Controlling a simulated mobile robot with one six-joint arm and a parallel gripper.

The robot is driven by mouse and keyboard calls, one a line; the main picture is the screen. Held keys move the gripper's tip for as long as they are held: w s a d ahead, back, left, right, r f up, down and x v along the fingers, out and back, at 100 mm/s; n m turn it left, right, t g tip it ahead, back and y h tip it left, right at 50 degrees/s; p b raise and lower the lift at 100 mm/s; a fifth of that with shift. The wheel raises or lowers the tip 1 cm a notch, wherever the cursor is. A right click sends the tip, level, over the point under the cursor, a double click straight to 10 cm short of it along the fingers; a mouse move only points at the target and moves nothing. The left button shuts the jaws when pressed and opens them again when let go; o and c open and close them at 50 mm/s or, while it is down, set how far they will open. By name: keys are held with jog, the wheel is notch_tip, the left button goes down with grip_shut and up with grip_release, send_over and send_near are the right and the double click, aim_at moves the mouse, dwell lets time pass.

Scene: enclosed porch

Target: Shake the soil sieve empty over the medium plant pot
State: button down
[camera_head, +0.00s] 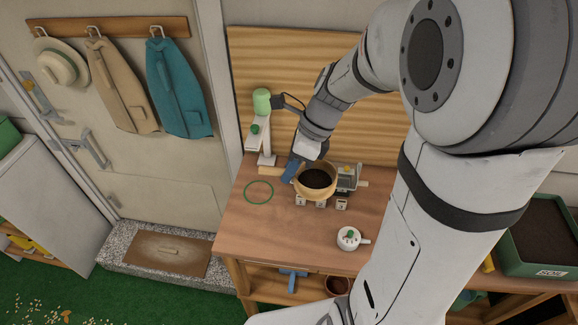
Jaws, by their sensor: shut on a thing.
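The soil sieve (299,186) is a round, tan-rimmed bowl shape with dark soil (317,178) in it. It looks roughly level above the back part of the wooden bench. My gripper (292,170) comes down from above, with blue fingers at the sieve's left side. It is shut on what looks like the sieve's tan handle (270,171), which sticks out to the left. Small white label blocks (321,204) stand in a row just below the sieve in the picture. The medium plant pot cannot be made out; the sieve covers that area.
A green ring (259,192) lies on the bench (270,225), left of the sieve. A green-topped white stand (262,102) is behind it. A grey item (349,176) is close right. A white round item (349,239) is in front. A soil box (541,236) stands far right.

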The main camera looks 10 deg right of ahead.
jog(key=s+d, duration=0.2)
jog(key=d, duration=0.5)
jog(key=s+d+f, duration=0.1)
jog(key=s+d, duration=0.1)
jog(key=d, duration=0.6)
jog(key=shift+s, duration=0.35)
dwell(6.2)
